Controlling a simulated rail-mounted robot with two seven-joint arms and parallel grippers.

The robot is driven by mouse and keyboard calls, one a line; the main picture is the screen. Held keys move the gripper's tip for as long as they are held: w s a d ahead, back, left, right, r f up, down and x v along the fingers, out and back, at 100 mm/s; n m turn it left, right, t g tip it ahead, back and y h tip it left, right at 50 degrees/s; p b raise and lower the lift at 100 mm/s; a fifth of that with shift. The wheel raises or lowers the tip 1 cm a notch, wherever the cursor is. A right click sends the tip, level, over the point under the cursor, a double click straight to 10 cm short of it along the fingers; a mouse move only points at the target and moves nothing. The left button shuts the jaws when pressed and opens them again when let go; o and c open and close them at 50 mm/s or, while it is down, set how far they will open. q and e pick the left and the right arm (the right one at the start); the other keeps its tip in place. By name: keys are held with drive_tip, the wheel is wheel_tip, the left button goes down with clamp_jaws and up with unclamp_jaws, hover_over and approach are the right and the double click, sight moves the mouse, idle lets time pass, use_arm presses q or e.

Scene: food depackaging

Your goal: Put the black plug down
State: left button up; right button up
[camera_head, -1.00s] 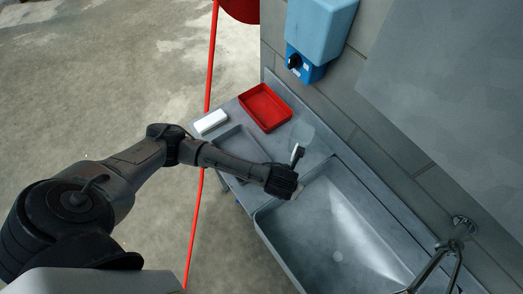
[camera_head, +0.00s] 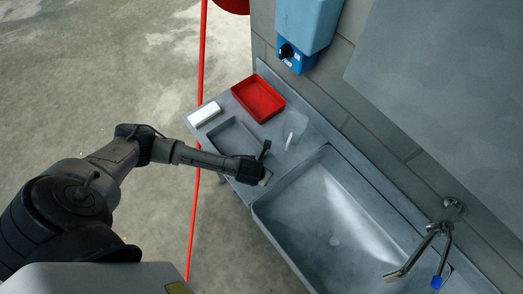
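My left gripper (camera_head: 266,163) is over the metal counter (camera_head: 228,106), between the shallow grey recess (camera_head: 236,140) and the sink basin (camera_head: 315,215). A dark finger sticks up toward the back and a small pale piece shows at its near side. I cannot tell whether it is open or shut. I cannot make out a black plug as a separate thing; it may be hidden by or blend with the dark gripper. My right gripper is not in view.
A red tray (camera_head: 258,98) and a white block (camera_head: 204,115) are on the counter's far end. A small clear item (camera_head: 290,138) stands near the basin. A blue dispenser (camera_head: 296,58) hangs on the wall. The tap (camera_head: 447,229) is at right. The basin looks empty.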

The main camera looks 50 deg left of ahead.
use_arm(q)
drive_tip(key=shift+f, duration=0.2)
drive_tip(key=o, duration=0.9)
drive_tip(key=a+v, duration=0.1)
drive_tip(key=v, duration=1.1)
drive_tip(key=s+d+r+n+h, duration=0.2)
drive_tip(key=s+d+n+h, duration=0.15)
drive_tip(key=d+n, duration=0.85)
drive_tip(key=s+a+n+y, duration=0.1)
drive_tip(key=s+a+n, duration=0.2)
drive_tip(key=n, duration=0.3)
drive_tip(key=s+a+n, duration=0.2)
drive_tip(key=s+n, duration=0.1)
drive_tip(key=n, duration=0.4)
drive_tip(key=s+a+n+y, duration=0.1)
drive_tip(key=s+a+n, duration=0.2)
drive_tip(key=n, duration=0.4)
drive_tip(key=shift+s+a+f+g+y, duration=0.2)
drive_tip(key=shift+s+a+g+y, duration=0.15)
drive_tip(key=shift+g, duration=0.05)
